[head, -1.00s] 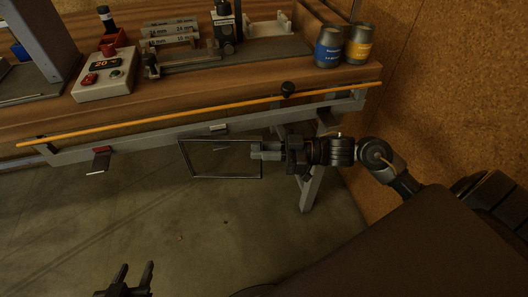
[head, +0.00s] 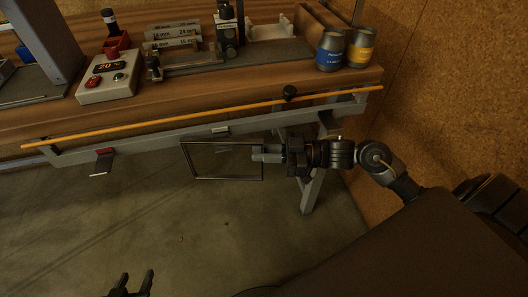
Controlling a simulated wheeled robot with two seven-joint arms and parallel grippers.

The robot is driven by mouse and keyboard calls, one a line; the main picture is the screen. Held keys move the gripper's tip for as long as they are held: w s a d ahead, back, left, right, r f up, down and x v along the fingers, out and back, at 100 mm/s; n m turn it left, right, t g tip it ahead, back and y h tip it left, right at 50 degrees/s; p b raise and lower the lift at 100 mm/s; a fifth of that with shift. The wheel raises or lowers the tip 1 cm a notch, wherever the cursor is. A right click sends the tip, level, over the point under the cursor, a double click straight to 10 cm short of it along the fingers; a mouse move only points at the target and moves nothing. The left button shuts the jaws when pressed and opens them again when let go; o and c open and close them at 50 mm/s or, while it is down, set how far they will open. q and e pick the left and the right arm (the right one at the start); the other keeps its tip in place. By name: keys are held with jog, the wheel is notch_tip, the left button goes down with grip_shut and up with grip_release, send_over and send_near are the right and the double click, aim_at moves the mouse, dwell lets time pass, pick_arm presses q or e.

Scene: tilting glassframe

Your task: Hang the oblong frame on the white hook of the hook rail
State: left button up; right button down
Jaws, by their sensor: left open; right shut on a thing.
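The oblong frame (head: 222,179) is a thin dark rectangle with a see-through middle, in the head view's centre. My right gripper (head: 259,153) is shut on its right side and holds it upright in the air. The white hook (head: 220,130) is on the grey hook rail (head: 160,137), just above the frame's top edge in the picture. Whether frame and hook touch, I cannot tell. A red hook (head: 104,153) is further left on the rail. My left gripper (head: 135,281) is open and empty at the bottom edge, partly cut off.
The wooden workbench (head: 50,118) is above, with an orange bar (head: 180,121) along its front. On it stand a control box (head: 106,84), a blue can (head: 329,51) and a yellow can (head: 360,49). A bench leg (head: 311,192) is behind my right gripper. The floor below is clear.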

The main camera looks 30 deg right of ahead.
jog(key=c, duration=1.3)
grip_release()
jog(key=shift+c, duration=0.2)
jog(key=p+v, duration=0.2)
jog(key=v, duration=0.6)
